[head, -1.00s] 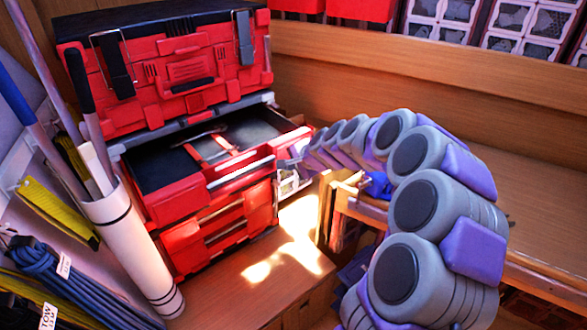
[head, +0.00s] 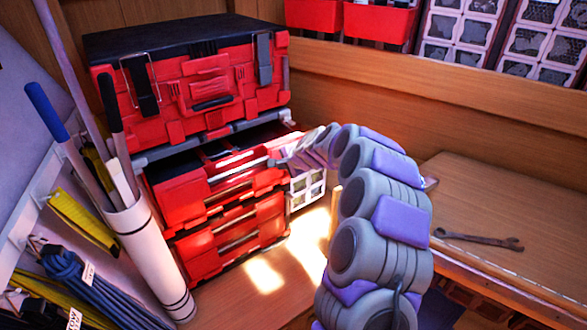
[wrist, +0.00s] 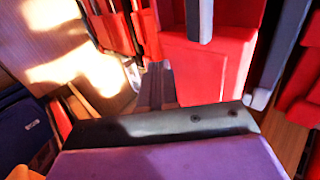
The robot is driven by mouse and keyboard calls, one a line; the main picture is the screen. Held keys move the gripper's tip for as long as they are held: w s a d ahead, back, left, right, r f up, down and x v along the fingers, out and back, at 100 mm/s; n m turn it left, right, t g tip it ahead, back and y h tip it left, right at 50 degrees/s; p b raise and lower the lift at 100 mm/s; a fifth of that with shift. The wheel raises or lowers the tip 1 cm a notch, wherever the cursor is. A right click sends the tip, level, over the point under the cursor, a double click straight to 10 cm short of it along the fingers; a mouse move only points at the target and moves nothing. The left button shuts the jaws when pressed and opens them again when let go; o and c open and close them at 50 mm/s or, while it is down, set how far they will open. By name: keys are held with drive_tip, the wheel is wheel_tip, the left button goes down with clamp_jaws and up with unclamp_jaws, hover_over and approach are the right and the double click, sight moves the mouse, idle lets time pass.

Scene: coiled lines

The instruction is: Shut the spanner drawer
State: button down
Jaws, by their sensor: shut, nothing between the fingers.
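The spanner drawer (head: 178,200) is the top red drawer of the tool chest, under the red case with the black lid. It stands partly out, with a narrow strip of its dark inside showing; most of its contents are hidden. My gripper (head: 275,163) is at the right end of the drawer's front, shut and empty. I cannot tell whether it touches the front. In the wrist view the dark fingers (wrist: 155,86) point at a red front (wrist: 203,72) close ahead. A loose spanner (head: 480,240) lies on the wooden bench at the right.
The lower red drawers (head: 235,232) are shut. A white tube (head: 148,255) holding poles stands close at the left, with coiled blue rope (head: 80,285) beside it. A white small-parts rack (head: 307,188) is right of the chest. The wooden bench (head: 500,195) is mostly clear.

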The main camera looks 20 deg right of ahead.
drive_tip(key=w+a+p, duration=0.1)
drive_tip(key=w+p, duration=0.1)
drive_tip(key=w, duration=0.2)
drive_tip(key=w+a+p, duration=0.1)
drive_tip(key=w, duration=0.3)
drive_tip(key=w+a+p, duration=0.1)
drive_tip(key=w+p, duration=0.1)
drive_tip(key=w, duration=0.3)
drive_tip(key=shift+a+p, duration=0.15)
drive_tip(key=shift+p, duration=0.2)
drive_tip(key=shift+r, duration=0.1)
drive_tip(key=shift+w+r, duration=0.15)
drive_tip(key=shift+r, duration=0.05)
